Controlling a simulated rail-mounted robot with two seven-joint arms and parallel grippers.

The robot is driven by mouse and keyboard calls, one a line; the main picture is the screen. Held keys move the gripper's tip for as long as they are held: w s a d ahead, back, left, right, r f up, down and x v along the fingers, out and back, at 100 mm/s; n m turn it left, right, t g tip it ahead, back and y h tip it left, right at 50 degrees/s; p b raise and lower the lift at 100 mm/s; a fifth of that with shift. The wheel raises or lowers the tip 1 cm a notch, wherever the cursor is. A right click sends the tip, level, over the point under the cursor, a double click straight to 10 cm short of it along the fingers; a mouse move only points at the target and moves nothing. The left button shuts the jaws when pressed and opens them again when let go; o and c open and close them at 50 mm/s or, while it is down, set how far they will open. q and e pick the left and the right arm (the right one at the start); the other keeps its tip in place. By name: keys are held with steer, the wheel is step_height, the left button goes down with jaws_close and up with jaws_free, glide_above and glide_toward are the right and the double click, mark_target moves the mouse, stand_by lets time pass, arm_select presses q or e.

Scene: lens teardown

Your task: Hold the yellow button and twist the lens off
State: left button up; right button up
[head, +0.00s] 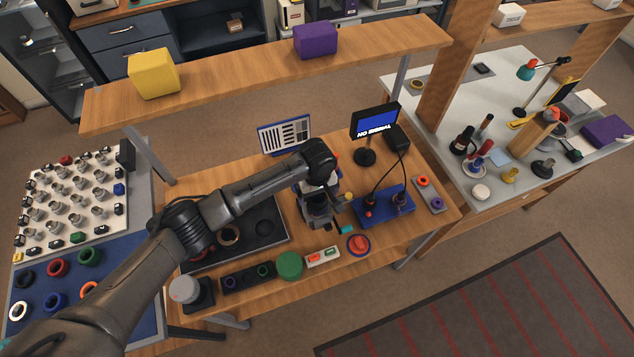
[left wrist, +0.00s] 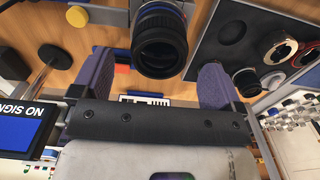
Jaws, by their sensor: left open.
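My left gripper (head: 318,208) is over the middle of the wooden bench, its arm coming in from the lower left. In the left wrist view its two purple-grey fingers (left wrist: 158,72) are apart. A black ribbed lens (left wrist: 160,40) with a blue band shows between them in the picture, with its glass end toward the camera. I cannot tell whether a finger touches it. A small yellow knob (head: 349,197), perhaps the yellow button, shows just right of the gripper, and a yellow knob (left wrist: 77,16) shows left of the lens. The gripper hides much of the lens holder in the head view.
A dark tray (head: 262,236) with rings lies left of the gripper. A blue base (head: 386,207) with cables and a "NO SIGNAL" monitor (head: 375,122) stand to the right. A green disc (head: 289,265) and a red knob (head: 358,244) are near the front edge. A shelf (head: 250,65) spans the back.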

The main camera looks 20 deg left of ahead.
mark_target(317, 196)
arm_select(q)
steer(key=shift+f, duration=2.2)
arm_select(e)
steer(key=shift+a+f, duration=0.15)
arm_select(q)
steer(key=c, duration=1.1)
steer(key=shift+c, duration=0.2)
arm_select(e)
steer(key=c, duration=1.3)
jaws_close()
